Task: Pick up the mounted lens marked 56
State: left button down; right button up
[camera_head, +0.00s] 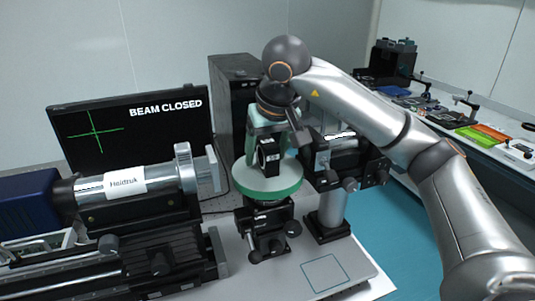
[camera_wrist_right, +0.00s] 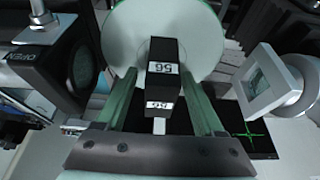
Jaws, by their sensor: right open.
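The mounted lens (camera_head: 268,155) is a small black block standing on a round stage (camera_head: 268,193) with a white top and green rim. In the right wrist view the lens (camera_wrist_right: 162,80) carries white labels that appear upside down; the digits look like 56 but are hard to read. My right gripper (camera_head: 271,148) has come down over it from above. In the wrist view its green fingers (camera_wrist_right: 160,92) stand apart, one on each side of the lens. The jaws are open. Whether either finger touches the lens cannot be told. My left gripper is not in view.
A Heidruk-labelled cylinder (camera_head: 125,181) lies left of the stage, and a black mount on a post (camera_head: 328,215) stands close on the right. A monitor (camera_head: 135,125) reads BEAM CLOSED. The bench front right of the stage has a bare outlined square (camera_head: 325,273).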

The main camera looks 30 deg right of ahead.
jog(key=shift+c, duration=0.3)
grip_shut()
dwell(0.3)
